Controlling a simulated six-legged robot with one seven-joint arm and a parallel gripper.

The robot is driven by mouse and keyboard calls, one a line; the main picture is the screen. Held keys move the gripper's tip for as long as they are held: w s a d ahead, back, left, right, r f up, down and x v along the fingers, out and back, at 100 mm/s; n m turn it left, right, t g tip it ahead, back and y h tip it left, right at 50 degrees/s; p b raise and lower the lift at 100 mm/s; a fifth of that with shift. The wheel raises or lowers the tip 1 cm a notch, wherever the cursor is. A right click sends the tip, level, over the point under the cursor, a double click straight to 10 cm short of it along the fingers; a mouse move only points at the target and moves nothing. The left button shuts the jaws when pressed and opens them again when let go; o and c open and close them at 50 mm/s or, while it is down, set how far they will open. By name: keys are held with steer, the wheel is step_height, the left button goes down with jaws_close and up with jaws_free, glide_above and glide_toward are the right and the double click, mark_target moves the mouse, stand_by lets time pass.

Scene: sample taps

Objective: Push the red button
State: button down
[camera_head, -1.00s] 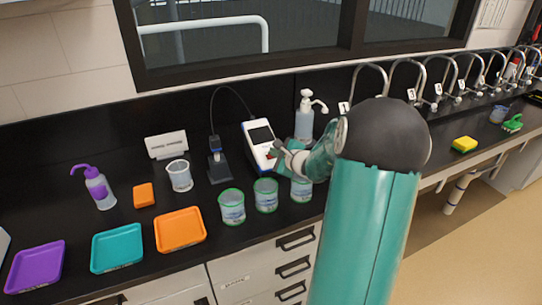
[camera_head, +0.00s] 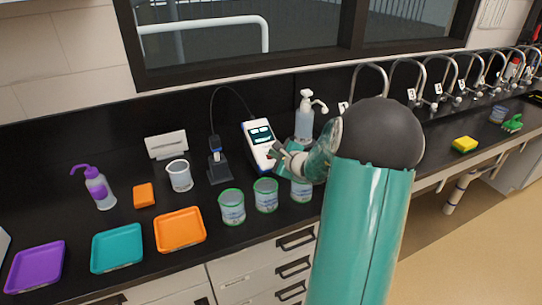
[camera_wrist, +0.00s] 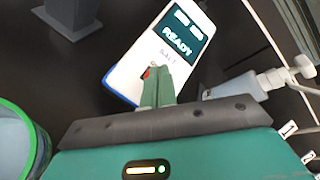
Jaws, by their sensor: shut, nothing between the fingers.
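A white meter (camera_head: 258,147) with a dark screen stands on the black counter. Its screen (camera_wrist: 180,38) reads "READY" in the wrist view. A small bit of the red button (camera_wrist: 146,73) shows at the left edge of my fingertips; the rest is hidden behind them. In the head view the button is hidden. My gripper (camera_wrist: 157,72) is shut and empty, its green fingers over the lower face of the meter; it also shows in the head view (camera_head: 274,149). I cannot tell whether the fingertips touch the button.
A pump bottle (camera_head: 305,118) stands right behind my arm. Green-rimmed beakers (camera_head: 232,208) stand in front of the meter. A dark probe stand (camera_head: 219,168) is to its left. Purple, teal and orange trays (camera_head: 181,231) lie at the left. Several taps (camera_head: 447,78) line the right.

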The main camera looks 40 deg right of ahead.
steer(key=shift+s+a+r, duration=0.1)
steer(key=shift+s+r, duration=0.15)
steer(key=shift+r, duration=0.2)
steer(key=r, duration=0.1)
steer(key=s+r, duration=0.1)
steer(key=r, duration=0.1)
steer(key=s+r, duration=0.1)
steer(key=r, duration=0.1)
steer(key=shift+s+a+r, duration=0.2)
steer(key=shift+s+a, duration=0.05)
steer(key=shift+a, duration=0.1)
